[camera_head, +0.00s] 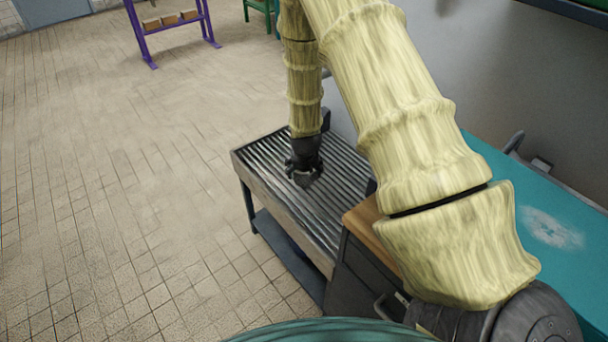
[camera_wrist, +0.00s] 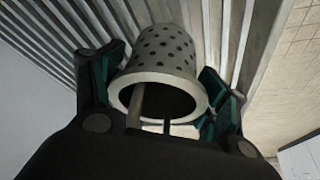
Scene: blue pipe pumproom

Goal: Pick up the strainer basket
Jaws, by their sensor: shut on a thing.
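The strainer basket (camera_wrist: 165,55) is a grey, cup-shaped piece with dark round holes in its wall and a wide plain rim. In the wrist view its open rim faces my camera, and its perforated end points away toward the slatted table top. My gripper (camera_wrist: 165,95) has a dark finger on each side of the basket, shut on it near the rim. In the head view my gripper (camera_head: 304,174) is low over the slatted table (camera_head: 262,178), and the basket is mostly hidden by the fingers. I cannot tell whether the basket touches the slats.
A teal surface (camera_head: 510,215) and a wooden-topped dark cabinet (camera_head: 362,222) stand to the right of the slatted table. A grey wall is behind it. A purple rack (camera_head: 170,22) with small boxes stands far back. The tiled floor at left is clear.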

